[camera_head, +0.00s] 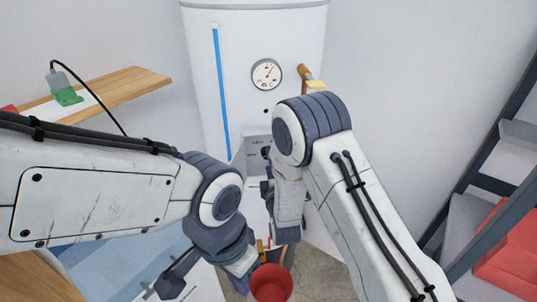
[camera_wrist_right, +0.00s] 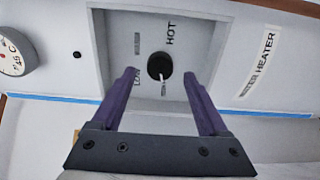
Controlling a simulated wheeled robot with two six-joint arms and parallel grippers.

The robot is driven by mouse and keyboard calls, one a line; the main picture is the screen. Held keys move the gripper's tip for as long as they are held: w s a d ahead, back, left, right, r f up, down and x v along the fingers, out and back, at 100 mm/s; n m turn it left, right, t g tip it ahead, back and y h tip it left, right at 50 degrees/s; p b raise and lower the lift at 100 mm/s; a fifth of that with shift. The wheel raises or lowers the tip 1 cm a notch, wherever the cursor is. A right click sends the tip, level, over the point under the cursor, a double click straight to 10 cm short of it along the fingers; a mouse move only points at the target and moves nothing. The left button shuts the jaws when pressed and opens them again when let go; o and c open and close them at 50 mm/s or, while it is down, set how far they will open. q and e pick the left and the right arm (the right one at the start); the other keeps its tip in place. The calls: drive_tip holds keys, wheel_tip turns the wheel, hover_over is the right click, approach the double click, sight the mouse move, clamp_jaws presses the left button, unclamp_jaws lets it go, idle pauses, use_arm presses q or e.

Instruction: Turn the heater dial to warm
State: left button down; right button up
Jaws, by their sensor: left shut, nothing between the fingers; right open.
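The heater (camera_head: 300,30) is a tall white cylinder with a recessed grey control panel (camera_head: 255,134). In the right wrist view, the black round dial (camera_wrist_right: 159,65) sits in that recess. Its white pointer points down in the picture, toward small lettering I cannot read. "HOT" is printed to its upper right and another label, seemingly "LOW", to its left. My right gripper (camera_wrist_right: 160,76) is open, its purple fingers on either side of the dial; contact cannot be told. My left gripper (camera_head: 240,284) is shut and empty, low and away from the panel, partly hidden by its wrist.
A round gauge (camera_head: 266,74) is above the panel. A wooden shelf (camera_head: 125,88) with a green item is on the left wall. Dark metal shelving (camera_head: 500,205) with a red box is at the right.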

drive_tip(key=shift+w+a, duration=0.2)
drive_tip(key=shift+w, duration=1.05)
clamp_jaws()
